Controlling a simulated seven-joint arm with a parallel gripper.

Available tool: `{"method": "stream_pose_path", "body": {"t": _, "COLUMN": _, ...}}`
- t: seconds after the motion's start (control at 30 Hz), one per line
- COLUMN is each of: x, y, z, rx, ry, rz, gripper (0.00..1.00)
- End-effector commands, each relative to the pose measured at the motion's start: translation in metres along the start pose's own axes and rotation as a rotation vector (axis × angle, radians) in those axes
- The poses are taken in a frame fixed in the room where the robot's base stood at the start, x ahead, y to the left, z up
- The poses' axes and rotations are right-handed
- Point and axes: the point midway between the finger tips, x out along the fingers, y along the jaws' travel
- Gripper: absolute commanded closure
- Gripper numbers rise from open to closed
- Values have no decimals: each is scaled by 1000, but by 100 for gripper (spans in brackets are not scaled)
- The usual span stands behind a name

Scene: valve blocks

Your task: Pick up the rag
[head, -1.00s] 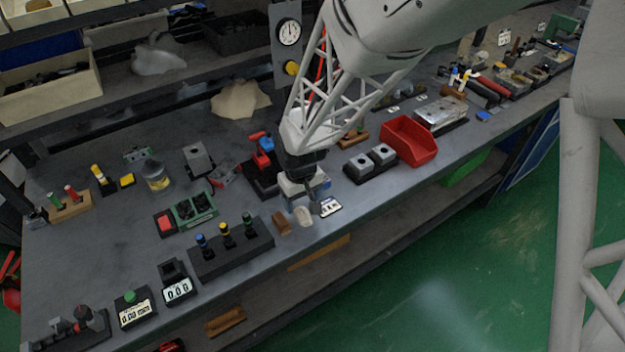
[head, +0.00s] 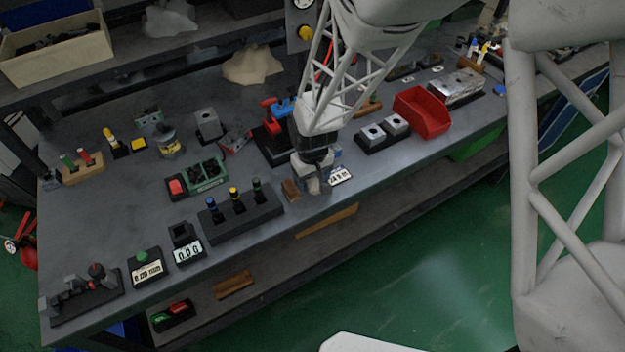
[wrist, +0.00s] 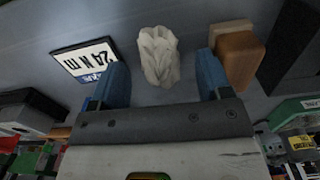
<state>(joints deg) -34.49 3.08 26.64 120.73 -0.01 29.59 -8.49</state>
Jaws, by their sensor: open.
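A small off-white crumpled rag (wrist: 158,56) lies on the grey bench top in the wrist view. It sits ahead of and between the two blue fingers of my gripper (wrist: 163,80), which are spread apart with nothing between their pads. In the head view the rag (head: 313,186) is a pale patch at the bench's front edge, partly hidden by my gripper (head: 318,176), which is low over it. Whether the fingers touch the bench cannot be told.
A brown wooden block (wrist: 238,56) lies close beside the right finger in the wrist view. A "24 N m" display (wrist: 88,60) is on the left. In the head view, a black block with coloured knobs (head: 240,212) and a red bin (head: 422,112) flank my gripper. A larger beige crumpled cloth (head: 253,65) lies at the back.

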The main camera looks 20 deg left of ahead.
Motion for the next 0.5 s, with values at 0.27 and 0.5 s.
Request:
{"method": "stream_pose_path", "body": {"t": 0.27, "x": 0, "y": 0, "z": 0, "rx": 0, "ry": 1, "rz": 0, "gripper": 29}}
{"method": "stream_pose_path", "body": {"t": 0.5, "x": 0, "y": 0, "z": 0, "rx": 0, "ry": 1, "rz": 0, "gripper": 30}}
